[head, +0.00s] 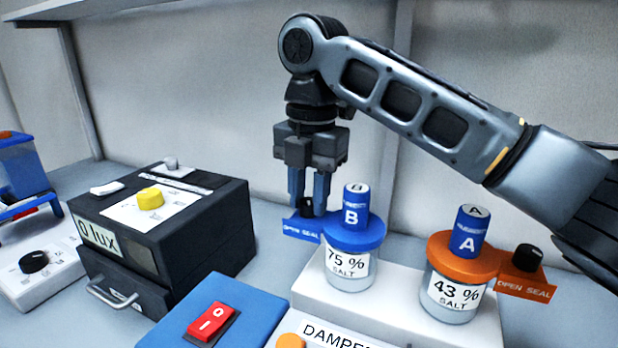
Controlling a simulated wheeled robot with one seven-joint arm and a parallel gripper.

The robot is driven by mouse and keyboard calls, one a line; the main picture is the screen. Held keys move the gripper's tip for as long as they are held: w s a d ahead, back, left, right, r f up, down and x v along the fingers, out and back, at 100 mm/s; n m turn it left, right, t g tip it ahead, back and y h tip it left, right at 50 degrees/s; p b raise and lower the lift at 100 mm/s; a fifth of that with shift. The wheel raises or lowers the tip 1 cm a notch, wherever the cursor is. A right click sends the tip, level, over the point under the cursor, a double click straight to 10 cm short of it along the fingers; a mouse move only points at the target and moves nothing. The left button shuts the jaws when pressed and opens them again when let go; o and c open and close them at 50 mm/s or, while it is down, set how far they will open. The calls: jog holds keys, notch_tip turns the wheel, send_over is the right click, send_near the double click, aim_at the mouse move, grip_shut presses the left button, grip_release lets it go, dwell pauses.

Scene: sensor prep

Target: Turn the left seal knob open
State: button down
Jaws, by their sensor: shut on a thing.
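The left seal knob (306,206) is a small black knob on the blue seal tab (302,230) marked "OPEN SEAL". The tab sticks out to the left of the blue-collared jar (348,266), labelled 75 % SALT, with a blue canister B (351,207) on top. My gripper (307,200) points straight down over the tab, its blue fingers shut on the left seal knob. The fingers partly hide the knob, and I cannot tell its turn angle.
An orange-collared jar (453,293) with canister A (469,232) and its own black knob (527,257) stands to the right. A black lux box (165,228) is at left. A red switch (211,322) on a blue base is in front.

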jog(key=m+p, duration=0.1)
jog(key=p, duration=0.1)
jog(key=m+p, duration=0.2)
jog(key=shift+r+m, duration=0.3)
jog(key=m+p, duration=0.4)
jog(key=shift+m+p, duration=0.3)
jog(key=shift+p, duration=0.05)
jog(key=m+p, duration=0.1)
jog(key=m, duration=0.2)
jog(key=shift+f+p, duration=0.25)
jog(key=shift+p, duration=0.15)
jog(key=shift+m, duration=1.9)
jog(key=c, duration=0.8)
grip_release()
